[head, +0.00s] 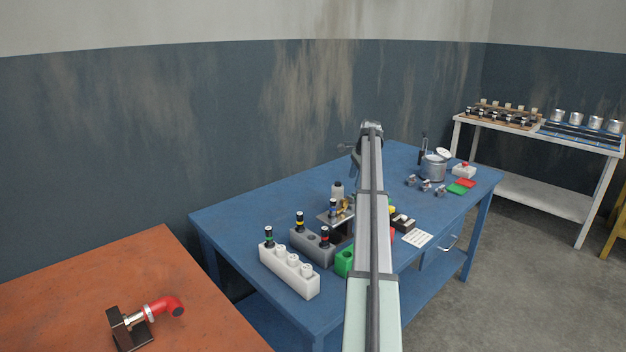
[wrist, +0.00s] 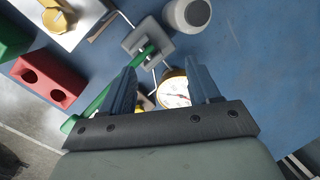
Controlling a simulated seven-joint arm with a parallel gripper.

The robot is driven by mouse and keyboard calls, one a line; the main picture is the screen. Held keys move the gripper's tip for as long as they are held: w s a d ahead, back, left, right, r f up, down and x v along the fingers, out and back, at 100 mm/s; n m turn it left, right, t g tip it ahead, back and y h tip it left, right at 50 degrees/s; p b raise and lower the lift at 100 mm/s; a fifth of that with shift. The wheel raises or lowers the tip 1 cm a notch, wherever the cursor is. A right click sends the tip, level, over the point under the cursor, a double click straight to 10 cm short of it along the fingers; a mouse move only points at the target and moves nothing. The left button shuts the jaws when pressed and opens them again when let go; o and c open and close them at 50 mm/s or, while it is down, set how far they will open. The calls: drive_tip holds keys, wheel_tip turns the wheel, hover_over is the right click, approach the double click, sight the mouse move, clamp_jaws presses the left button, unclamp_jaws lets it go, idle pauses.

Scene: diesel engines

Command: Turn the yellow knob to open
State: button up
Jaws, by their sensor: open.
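A yellow knob-like part (wrist: 57,20) sits on a whitish plate at the upper left of the wrist view, cut by the frame edge. A round gauge (wrist: 175,92) with a white dial and brass rim shows between my fingers, partly hidden by them. My gripper (wrist: 160,68) is open with nothing held, its two blue-grey fingers apart above the blue table. The yellow part is beyond the left finger, apart from it. In the head view, my gripper (head: 356,163) hangs over the table, largely hidden by my arm. A small brass-yellow part (head: 346,205) shows just left of my arm.
A green bar with a grey block (wrist: 148,47) and a grey cylinder (wrist: 187,13) lie close to my fingers. A red block with holes (wrist: 47,80) is at left. On the blue table (head: 240,213), white (head: 289,271) and grey (head: 311,246) holders stand in front.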

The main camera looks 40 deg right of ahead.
drive_tip(key=w+a+n+h, duration=0.2)
drive_tip(key=w+a+n, duration=0.2)
drive_tip(key=w+a, duration=0.7)
drive_tip(key=shift+w+a+f+n, duration=0.3)
drive_tip(key=shift+a+f+n, duration=0.1)
drive_tip(key=shift+a, duration=0.2)
wheel_tip(320, 180, up, 4)
drive_tip(key=f+m+g+y, duration=0.1)
drive_tip(key=g, duration=0.2)
hover_over(391, 207)
wheel_tip(391, 207, down, 13)
drive_tip(key=shift+s+a+f, duration=0.1)
drive_tip(key=shift+a, duration=0.05)
